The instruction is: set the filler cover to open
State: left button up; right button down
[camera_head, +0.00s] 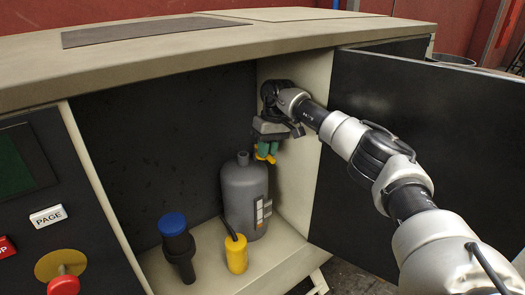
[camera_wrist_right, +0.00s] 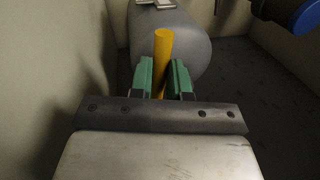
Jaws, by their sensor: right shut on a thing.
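My right gripper (camera_head: 267,150) reaches into the open cabinet, above and just right of the neck of a grey bottle (camera_head: 244,190). Its green fingers are shut on a yellow piece, whose ends show below the fingertips. In the right wrist view this yellow piece (camera_wrist_right: 163,45) is a rod between the green fingers (camera_wrist_right: 162,80), with the grey bottle (camera_wrist_right: 180,40) behind it. I cannot tell which part is the filler cover, or whether the yellow piece belongs to it. The bottle stands upright. My left gripper is not in view.
A black cylinder with a blue cap (camera_head: 173,222) and a yellow container (camera_head: 236,254) with a dark tube stand on the cabinet floor. The dark door (camera_head: 345,180) is swung open at right, behind my arm. A control panel (camera_head: 45,190) is at left.

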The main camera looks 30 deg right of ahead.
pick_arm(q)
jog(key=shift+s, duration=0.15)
pick_arm(e)
jog(key=shift+r, duration=0.1)
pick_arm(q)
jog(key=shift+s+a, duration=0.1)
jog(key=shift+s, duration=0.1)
pick_arm(e)
jog(key=c, duration=1.1)
grip_release()
jog(key=shift+a, duration=0.1)
